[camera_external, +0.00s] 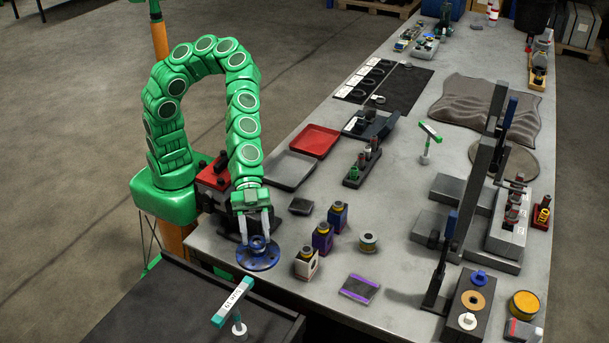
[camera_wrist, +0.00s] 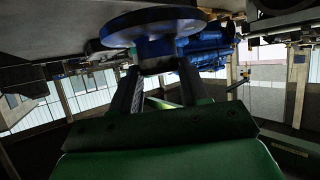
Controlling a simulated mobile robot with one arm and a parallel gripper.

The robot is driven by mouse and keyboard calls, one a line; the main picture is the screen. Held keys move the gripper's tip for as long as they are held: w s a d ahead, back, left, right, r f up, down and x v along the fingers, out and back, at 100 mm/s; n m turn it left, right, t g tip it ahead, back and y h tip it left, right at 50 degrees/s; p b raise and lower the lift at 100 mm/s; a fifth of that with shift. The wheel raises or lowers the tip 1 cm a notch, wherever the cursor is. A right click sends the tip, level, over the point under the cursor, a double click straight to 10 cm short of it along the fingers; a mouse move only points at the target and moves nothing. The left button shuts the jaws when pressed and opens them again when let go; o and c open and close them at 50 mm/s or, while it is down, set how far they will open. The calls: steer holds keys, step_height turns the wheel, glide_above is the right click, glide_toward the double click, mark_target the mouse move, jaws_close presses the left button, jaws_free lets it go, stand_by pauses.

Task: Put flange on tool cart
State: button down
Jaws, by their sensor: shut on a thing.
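The blue flange (camera_external: 258,254) is a round disc with a raised hub and bolt holes, at the near left corner of the grey workbench (camera_external: 400,262). My gripper (camera_external: 258,236) points down and is shut on its hub. In the wrist view the flange (camera_wrist: 150,24) sits between the fingertips of my gripper (camera_wrist: 155,72). I cannot tell whether the flange touches the bench or is just above it. The tool cart (camera_external: 165,305), with a dark top, stands at the lower left, next to the bench corner. A sign on a stand (camera_external: 232,302) is on it.
Small boxes (camera_external: 322,238) stand right of the flange. A red and black machine (camera_external: 213,178) is behind my gripper. A grey tray (camera_external: 290,170) and a red tray (camera_external: 314,141) lie farther back. The cart top left of its sign is clear.

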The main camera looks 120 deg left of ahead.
steer(key=s+d+r+m+g+h, duration=0.1)
steer(key=s+d+r+m+g, duration=0.2)
steer(key=s, duration=0.4)
steer(key=s+d+r+m+g+h, duration=0.1)
steer(key=s+d+m+g, duration=0.25)
steer(key=s, duration=0.45)
steer(key=s+d+r+m+g, duration=0.1)
steer(key=s+d+m+g, duration=0.3)
steer(key=s, duration=0.3)
steer(key=shift+g, duration=0.25)
steer(key=w+d+f, duration=0.8)
steer(key=w+f, duration=0.1)
steer(key=shift+w+d, duration=0.15)
steer(key=shift+w, duration=0.1)
steer(key=shift+w+d+f, duration=0.2)
steer(key=shift+d+f, duration=0.05)
steer(key=shift+f, duration=1.55)
steer(key=shift+f, duration=0.1)
steer(key=c, duration=0.6)
jaws_free()
steer(key=shift+o, duration=0.2)
